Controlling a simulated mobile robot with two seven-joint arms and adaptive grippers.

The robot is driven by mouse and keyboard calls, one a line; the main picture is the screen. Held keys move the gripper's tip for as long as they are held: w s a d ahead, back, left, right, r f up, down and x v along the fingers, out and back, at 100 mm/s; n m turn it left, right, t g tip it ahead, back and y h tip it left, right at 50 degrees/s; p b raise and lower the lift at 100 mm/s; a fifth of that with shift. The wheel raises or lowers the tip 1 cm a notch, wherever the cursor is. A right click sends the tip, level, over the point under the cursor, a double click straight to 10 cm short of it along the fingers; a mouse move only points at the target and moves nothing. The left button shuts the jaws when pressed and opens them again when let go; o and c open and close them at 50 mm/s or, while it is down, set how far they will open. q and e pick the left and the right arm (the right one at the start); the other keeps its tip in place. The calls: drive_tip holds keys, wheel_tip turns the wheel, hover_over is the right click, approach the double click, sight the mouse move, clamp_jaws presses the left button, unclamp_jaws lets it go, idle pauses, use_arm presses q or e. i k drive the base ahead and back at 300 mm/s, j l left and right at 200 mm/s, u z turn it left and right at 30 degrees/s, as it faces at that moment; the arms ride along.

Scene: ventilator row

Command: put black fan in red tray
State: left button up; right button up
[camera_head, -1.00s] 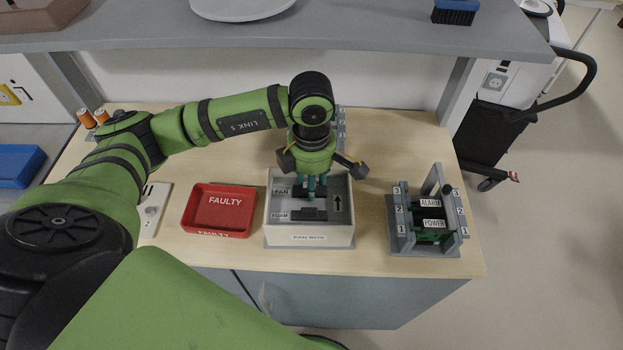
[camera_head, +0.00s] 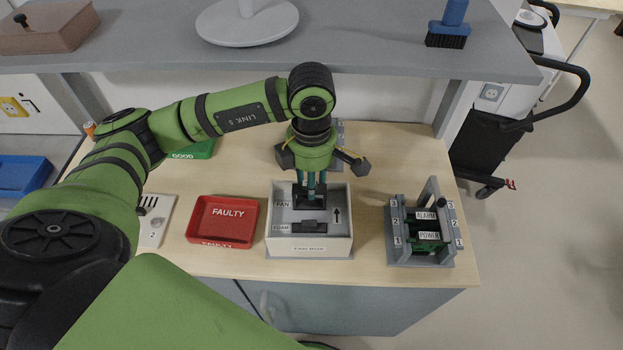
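The black fan (camera_head: 309,202) is in the upper part of the pale fan box (camera_head: 310,250), beside the FAN label. My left gripper (camera_head: 311,190) points down over the box, with its teal fingertips at the fan. I cannot tell whether the fingers are closed on the fan or whether it is lifted off the box floor. The red tray (camera_head: 222,236), labelled FAULTY, stands just left of the box and looks empty. My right gripper is not in view.
A black foam block (camera_head: 309,228) lies in the box's lower part. A grey rack (camera_head: 421,258) with ALARM and POWER modules stands at right. A green GOOD tray (camera_head: 190,153) is partly hidden behind my arm. A grey shelf (camera_head: 350,55) overhangs the back.

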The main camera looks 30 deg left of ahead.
sight(224, 228)
drive_tip(key=k+j, duration=0.15)
drive_tip(key=j, duration=0.2)
drive_tip(key=k+j+z, duration=0.15)
drive_tip(key=j, duration=0.25)
drive_tip(key=k+j, duration=0.15)
drive_tip(key=j, duration=0.2)
drive_tip(key=k+j+z, duration=0.15)
drive_tip(key=j, duration=0.2)
